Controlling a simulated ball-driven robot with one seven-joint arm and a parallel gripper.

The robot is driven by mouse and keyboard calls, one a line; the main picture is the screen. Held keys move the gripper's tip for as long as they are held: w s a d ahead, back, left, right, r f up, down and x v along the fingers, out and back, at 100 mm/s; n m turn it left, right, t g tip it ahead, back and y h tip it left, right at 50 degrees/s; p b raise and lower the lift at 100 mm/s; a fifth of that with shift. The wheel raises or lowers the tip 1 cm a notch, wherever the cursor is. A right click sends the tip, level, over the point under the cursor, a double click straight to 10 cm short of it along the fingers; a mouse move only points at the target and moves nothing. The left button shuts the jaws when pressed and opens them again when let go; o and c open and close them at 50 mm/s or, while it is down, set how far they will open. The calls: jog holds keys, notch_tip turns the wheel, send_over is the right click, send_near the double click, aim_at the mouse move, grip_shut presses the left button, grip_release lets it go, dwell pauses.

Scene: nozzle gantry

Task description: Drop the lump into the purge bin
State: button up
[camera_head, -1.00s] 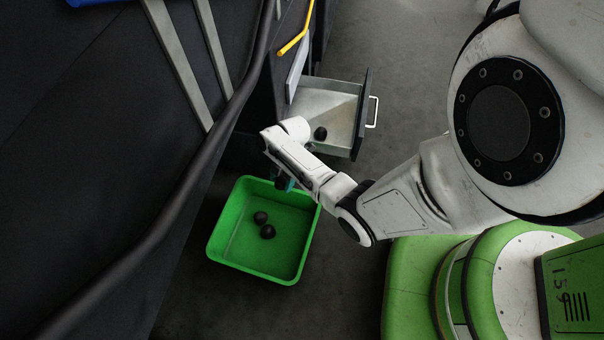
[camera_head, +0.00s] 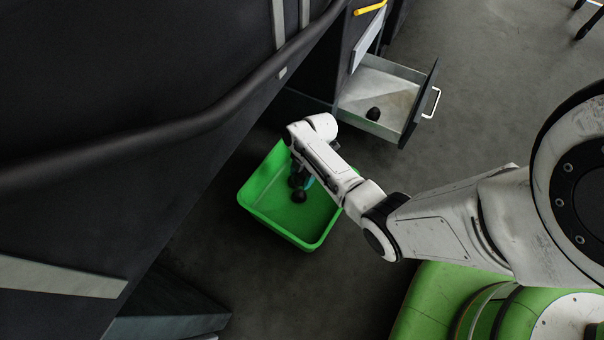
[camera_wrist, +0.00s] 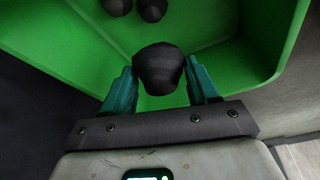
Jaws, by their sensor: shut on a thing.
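The green purge bin (camera_head: 262,206) stands open on the floor, and its green walls fill much of the wrist view (camera_wrist: 245,62). My gripper (camera_wrist: 160,88) is shut on a black lump (camera_wrist: 158,68), with one teal finger on each side of it. The held lump is above the bin's inside, near one wall. Two other dark lumps lie in the bin (camera_wrist: 152,9), one of them clear in the head view (camera_head: 299,196). In the head view my forearm hides most of my gripper, and I cannot tell the held lump apart there.
An open drawer (camera_head: 408,82) with a white handle juts out beyond the bin, with another dark lump (camera_head: 373,113) in it. A black machine with a thick dark rail (camera_head: 190,125) fills the left side. The grey floor right of the drawer is clear.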

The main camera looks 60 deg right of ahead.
notch_tip(320, 180, down, 2)
jog(key=shift+f+b, duration=0.2)
jog(key=shift+b, duration=0.55)
jog(key=o, duration=1.2)
jog(key=shift+r, duration=0.15)
jog(key=p+v, duration=0.5)
jog(key=v, duration=0.5)
jog(key=shift+s+d+r, duration=0.1)
jog(key=shift+d+r, duration=0.05)
jog(key=shift+r, duration=0.15)
